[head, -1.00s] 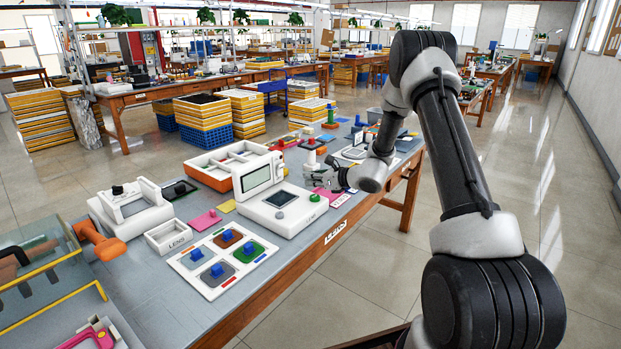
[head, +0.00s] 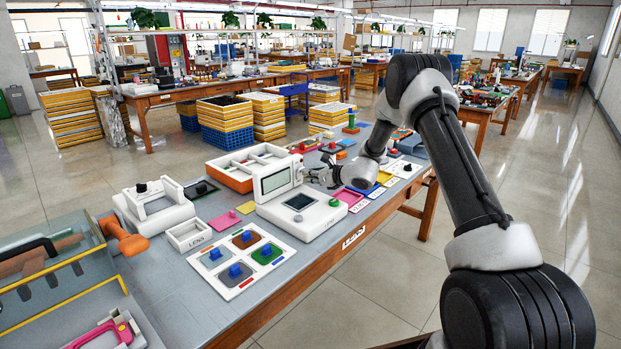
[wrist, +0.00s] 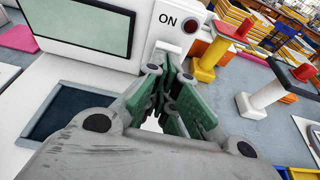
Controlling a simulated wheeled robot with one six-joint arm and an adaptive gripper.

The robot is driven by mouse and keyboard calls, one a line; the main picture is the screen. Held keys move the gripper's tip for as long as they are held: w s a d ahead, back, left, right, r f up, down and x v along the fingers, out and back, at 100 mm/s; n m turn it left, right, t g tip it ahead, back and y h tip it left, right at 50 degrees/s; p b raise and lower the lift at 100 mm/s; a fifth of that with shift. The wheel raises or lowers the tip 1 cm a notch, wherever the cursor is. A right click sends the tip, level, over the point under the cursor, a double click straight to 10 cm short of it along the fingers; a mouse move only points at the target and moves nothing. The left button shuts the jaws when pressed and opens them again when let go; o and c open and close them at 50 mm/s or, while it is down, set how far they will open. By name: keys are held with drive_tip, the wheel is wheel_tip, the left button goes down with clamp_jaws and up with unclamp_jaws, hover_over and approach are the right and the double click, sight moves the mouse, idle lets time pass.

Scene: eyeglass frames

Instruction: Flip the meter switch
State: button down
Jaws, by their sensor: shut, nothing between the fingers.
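The meter (head: 290,213) is a white device with an upright screen (head: 276,181), a dark square panel on its base and a green button at its front right corner. In the wrist view the meter's face (wrist: 90,45) shows an "ON" label and a dark red round lamp (wrist: 190,26). My gripper (head: 309,175) is at the right side of the meter's upright part. In the wrist view my gripper's green-padded fingers (wrist: 168,75) are shut and empty, their tips just below the "ON" label. A white piece there is partly behind the tips; I cannot tell whether they touch it or if it is the switch.
Red-topped stands (wrist: 212,48) are right of the meter. A tray with coloured pads (head: 240,262) and a box marked LENS (head: 189,235) lie to the left. Coloured cards (head: 349,197) lie along the table's front edge.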

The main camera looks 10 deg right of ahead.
drive_tip(key=shift+r, duration=0.1)
drive_tip(key=shift+w+a+r+g+h, duration=0.1)
drive_tip(key=shift+w+r+g+h, duration=0.1)
drive_tip(key=shift+g+h, duration=0.1)
drive_tip(key=shift+a+r, duration=0.1)
drive_tip(key=shift+w+a+r+g+h, duration=0.1)
drive_tip(key=shift+w+r+g+h, duration=0.05)
drive_tip(key=shift+g+h, duration=0.2)
drive_tip(key=shift+r, duration=0.75)
